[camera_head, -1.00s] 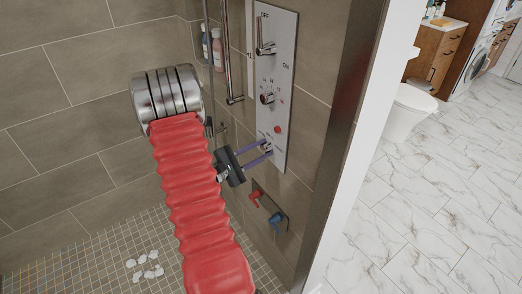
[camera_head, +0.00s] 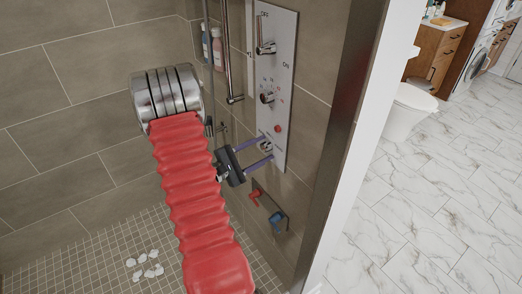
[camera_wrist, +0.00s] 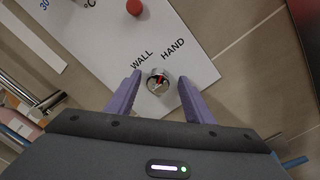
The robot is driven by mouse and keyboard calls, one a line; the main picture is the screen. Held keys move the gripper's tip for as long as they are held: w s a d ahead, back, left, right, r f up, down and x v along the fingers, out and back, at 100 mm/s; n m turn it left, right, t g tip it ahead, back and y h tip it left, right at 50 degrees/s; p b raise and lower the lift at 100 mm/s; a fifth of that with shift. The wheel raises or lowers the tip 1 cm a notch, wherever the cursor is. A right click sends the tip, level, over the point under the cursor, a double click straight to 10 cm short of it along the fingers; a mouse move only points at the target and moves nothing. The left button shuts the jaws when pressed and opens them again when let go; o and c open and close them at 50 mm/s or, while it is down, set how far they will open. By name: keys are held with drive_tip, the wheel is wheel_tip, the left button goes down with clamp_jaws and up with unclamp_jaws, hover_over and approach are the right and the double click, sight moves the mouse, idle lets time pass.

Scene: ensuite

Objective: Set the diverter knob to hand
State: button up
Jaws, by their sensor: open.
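The diverter knob (camera_head: 266,147) is a small round metal knob low on the white control panel (camera_wrist: 188,75). In the wrist view the knob (camera_wrist: 158,83) carries a red mark and sits below the printed words WALL, on the left, and HAND, on the right. Which word the mark points at is hard to tell. My gripper (camera_wrist: 160,64) is open, with one purple finger on each side of the knob and a visible gap to it on both sides. In the head view my gripper (camera_head: 267,147) reaches the panel at the knob.
Above on the panel are a red button (camera_head: 278,128), a middle knob (camera_head: 267,97) and an upper lever (camera_head: 265,47). Red (camera_head: 255,196) and blue (camera_head: 277,221) valve handles are below. A vertical metal rail (camera_head: 229,60) and bottles (camera_head: 217,48) are left of the panel.

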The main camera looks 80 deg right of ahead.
drive_tip(key=shift+w+a, duration=0.1)
drive_tip(key=v, duration=1.3)
drive_tip(key=shift+w+a, duration=0.15)
drive_tip(key=shift+a, duration=0.1)
drive_tip(key=shift+f, duration=0.1)
idle(0.4)
